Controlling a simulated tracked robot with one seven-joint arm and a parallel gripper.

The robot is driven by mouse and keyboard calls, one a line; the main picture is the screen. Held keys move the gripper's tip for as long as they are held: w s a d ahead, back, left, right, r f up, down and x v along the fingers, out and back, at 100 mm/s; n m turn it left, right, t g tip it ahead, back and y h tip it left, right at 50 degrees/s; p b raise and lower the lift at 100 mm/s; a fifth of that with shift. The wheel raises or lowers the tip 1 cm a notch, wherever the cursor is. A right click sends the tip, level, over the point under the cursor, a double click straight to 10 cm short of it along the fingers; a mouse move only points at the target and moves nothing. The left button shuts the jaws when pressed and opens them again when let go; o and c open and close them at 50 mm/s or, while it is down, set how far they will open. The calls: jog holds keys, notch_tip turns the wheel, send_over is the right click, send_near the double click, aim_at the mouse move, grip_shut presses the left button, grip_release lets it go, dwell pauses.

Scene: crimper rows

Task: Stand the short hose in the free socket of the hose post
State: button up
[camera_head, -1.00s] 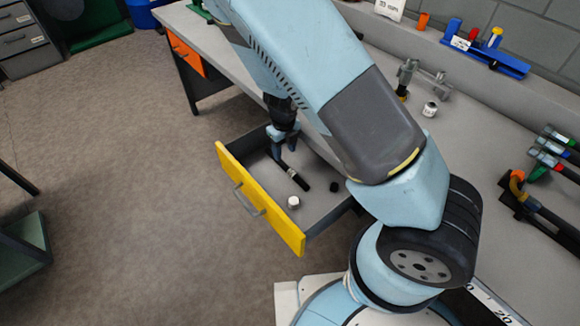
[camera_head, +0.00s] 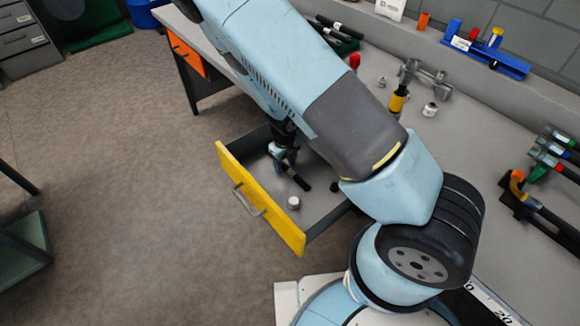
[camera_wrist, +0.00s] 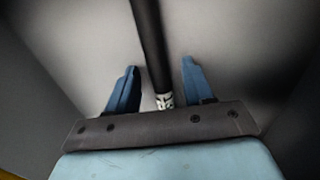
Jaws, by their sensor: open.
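The short hose (camera_head: 301,181) is a black tube lying on the floor of the open drawer (camera_head: 276,232). My gripper (camera_head: 287,164) is down inside the drawer at the hose's far end. In the wrist view, the hose (camera_wrist: 150,40) runs between the two blue fingers of my open gripper (camera_wrist: 160,68), with gaps on both sides. A white printed band shows on the hose near the palm. No free socket can be made out.
A white cap (camera_head: 293,203) and a dark round piece (camera_head: 334,187) lie in the drawer. The drawer's yellow front (camera_head: 231,181) and walls surround my gripper.

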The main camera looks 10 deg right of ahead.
grip_shut()
dwell(0.4)
